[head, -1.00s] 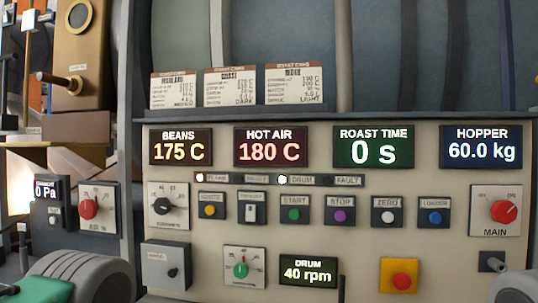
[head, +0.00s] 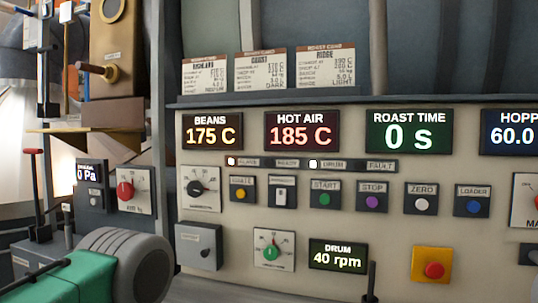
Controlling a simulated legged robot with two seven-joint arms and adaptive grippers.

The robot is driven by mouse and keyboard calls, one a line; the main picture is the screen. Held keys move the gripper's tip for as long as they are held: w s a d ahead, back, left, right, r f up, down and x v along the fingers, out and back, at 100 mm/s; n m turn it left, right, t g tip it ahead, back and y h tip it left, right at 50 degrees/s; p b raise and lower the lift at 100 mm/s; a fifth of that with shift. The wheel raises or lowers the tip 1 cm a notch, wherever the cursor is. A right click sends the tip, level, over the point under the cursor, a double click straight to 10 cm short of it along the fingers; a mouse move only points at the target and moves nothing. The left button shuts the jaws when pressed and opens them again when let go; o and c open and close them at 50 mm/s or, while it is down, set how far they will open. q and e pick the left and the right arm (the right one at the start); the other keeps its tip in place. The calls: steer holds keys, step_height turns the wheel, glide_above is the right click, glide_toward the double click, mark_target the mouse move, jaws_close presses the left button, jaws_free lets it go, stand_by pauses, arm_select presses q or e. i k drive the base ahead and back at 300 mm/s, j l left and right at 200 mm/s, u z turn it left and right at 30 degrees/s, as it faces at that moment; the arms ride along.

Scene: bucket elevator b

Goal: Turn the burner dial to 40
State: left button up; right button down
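A dial with a black knob (head: 198,188) is on the left of the cream panel, below the BEANS display. Its white plate has a scale around the knob. A dial with a green knob (head: 271,251) is lower, left of the DRUM display. A dial with a red knob (head: 125,191) is on a separate box to the left. The dial labels are too small to read, so I cannot tell by name which is the burner dial. Neither of my grippers can be made out in the head view.
The displays read BEANS 175 C (head: 212,130), HOT AIR 185 C (head: 301,131), ROAST TIME 0 s (head: 409,131) and DRUM 40 rpm (head: 338,255). A row of buttons includes START (head: 324,198) and STOP (head: 372,202). A red button (head: 433,270) sits on a yellow box.

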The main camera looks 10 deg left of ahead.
mark_target(195, 189)
steer(key=j+z, duration=0.1)
steer(key=j, duration=1.2)
